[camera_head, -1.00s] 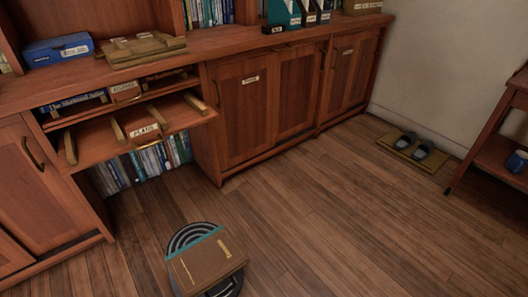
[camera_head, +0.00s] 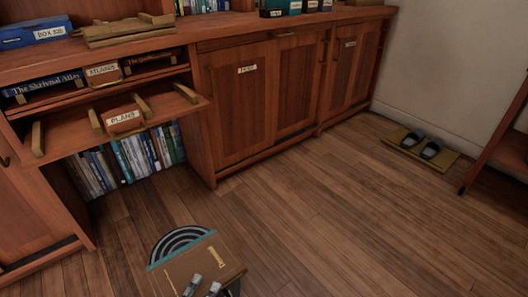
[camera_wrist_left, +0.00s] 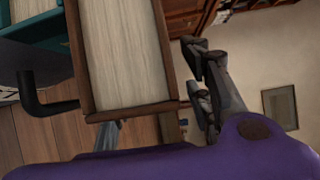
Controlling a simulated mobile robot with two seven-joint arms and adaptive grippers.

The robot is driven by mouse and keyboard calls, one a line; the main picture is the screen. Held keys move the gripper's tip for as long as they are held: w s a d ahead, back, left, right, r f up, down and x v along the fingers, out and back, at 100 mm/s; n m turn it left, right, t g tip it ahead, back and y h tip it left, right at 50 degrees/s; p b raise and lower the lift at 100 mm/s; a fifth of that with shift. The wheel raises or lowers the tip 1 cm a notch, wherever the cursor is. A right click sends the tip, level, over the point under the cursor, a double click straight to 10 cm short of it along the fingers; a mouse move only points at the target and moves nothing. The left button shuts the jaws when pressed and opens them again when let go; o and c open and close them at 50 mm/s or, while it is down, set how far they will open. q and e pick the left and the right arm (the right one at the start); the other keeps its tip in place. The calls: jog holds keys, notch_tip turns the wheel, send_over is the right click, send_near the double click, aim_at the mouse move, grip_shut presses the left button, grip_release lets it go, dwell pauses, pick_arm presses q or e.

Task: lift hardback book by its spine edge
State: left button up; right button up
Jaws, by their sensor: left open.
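A brown hardback book (camera_head: 183,272) with a pale label lies at the bottom of the head view, on top of a teal-edged book (camera_head: 181,249). Both lie on a round, dark-ringed stand. My left gripper (camera_head: 204,286) shows as two grey fingertips, apart, over the near part of the brown book. In the left wrist view the page edges of the brown book (camera_wrist_left: 121,55) fill the upper middle, with grey finger parts beside and below its end. The teal book (camera_wrist_left: 40,30) is at the upper left there. I see no grip on either book. My right gripper is out of view.
A wooden cabinet (camera_head: 240,105) runs along the back, with a pulled-out shelf labelled PLANS (camera_head: 123,117) and a row of books (camera_head: 128,157) below. Slippers on a mat (camera_head: 424,149) lie at the right. The middle floor (camera_head: 330,210) is clear.

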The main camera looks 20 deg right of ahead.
pick_arm(q)
jog(key=shift+w+d, duration=0.15)
grip_shut()
dwell(0.4)
jog(key=shift+r, duration=0.2)
